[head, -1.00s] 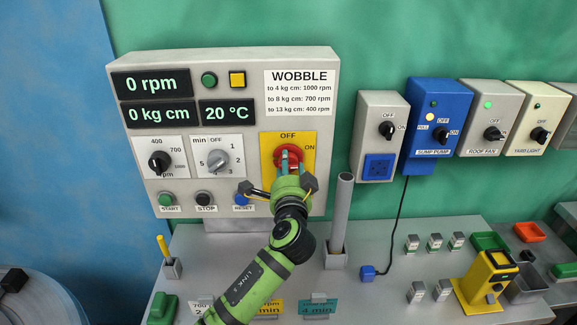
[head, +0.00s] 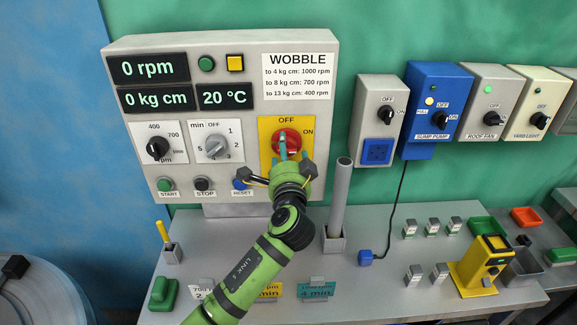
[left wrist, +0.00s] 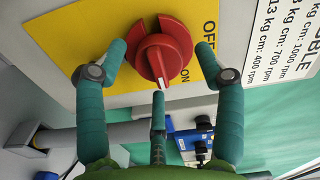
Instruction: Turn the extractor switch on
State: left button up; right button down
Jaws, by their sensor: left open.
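A red rotary knob (head: 287,143) sits on a yellow plate marked OFF at the top and ON at the right, on the grey control panel (head: 245,110). No extractor label is readable. In the left wrist view the knob (left wrist: 163,53) has a white-tipped end pointing down the picture, the panel's right, on the ON side. My left gripper (head: 288,158) is open in front of the knob. Its green fingers (left wrist: 160,65) stand on both sides of the knob and below it; whether any touches is unclear. My right gripper is out of view.
A grey upright tube (head: 340,198) stands right of my left arm. Further right are wall switch boxes, including the blue sump pump box (head: 436,110) and the roof fan box (head: 490,108). Small blocks and a yellow stand (head: 482,265) are on the grey bench.

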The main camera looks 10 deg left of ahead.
pick_arm(q)
jog(key=s+d, duration=0.2)
jog(key=s, duration=0.9)
jog(key=shift+d, duration=0.1)
